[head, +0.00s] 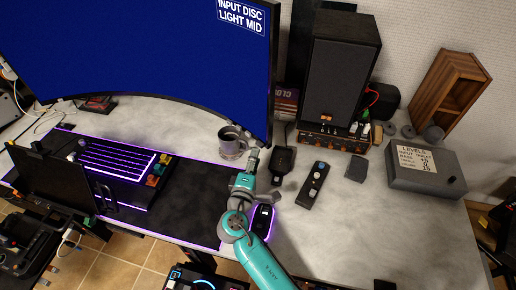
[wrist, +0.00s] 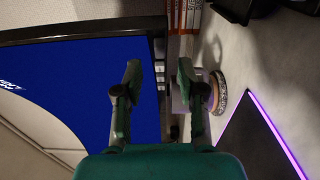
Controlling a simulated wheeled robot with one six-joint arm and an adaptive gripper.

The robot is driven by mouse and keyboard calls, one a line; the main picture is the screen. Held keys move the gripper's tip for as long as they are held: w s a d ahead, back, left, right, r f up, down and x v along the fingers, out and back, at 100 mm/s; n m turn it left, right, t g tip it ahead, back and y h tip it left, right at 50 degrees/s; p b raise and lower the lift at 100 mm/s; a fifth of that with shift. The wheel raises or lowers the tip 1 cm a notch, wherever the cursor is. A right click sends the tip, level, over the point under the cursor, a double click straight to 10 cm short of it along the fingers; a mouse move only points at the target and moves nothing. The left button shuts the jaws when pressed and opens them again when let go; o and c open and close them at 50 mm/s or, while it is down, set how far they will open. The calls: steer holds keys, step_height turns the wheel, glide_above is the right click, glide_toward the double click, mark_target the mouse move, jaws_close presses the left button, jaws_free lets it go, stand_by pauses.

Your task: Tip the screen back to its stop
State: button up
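The large curved screen (head: 120,55) shows blue and fills the upper left of the head view. In the wrist view the screen (wrist: 75,80) is at the left, and its dark side edge passes between my two fingers. My gripper (head: 253,158) is below the screen's lower right corner in the head view. In the wrist view my gripper (wrist: 158,75) is open, with a wide gap between the fingertips. I see no contact with the screen, and the distance to its edge is unclear. The screen's back and stand are hidden.
A grey mug (head: 231,145) stands just left of my gripper; a finger partly covers it in the wrist view. A speaker (head: 338,80) stands right of the screen. A lit keyboard (head: 118,168) and a smaller dark screen (head: 55,180) are at left. The right front desk is clear.

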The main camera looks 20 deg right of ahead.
mark_target(259, 146)
steer(key=shift+x, duration=2.25)
jaws_close()
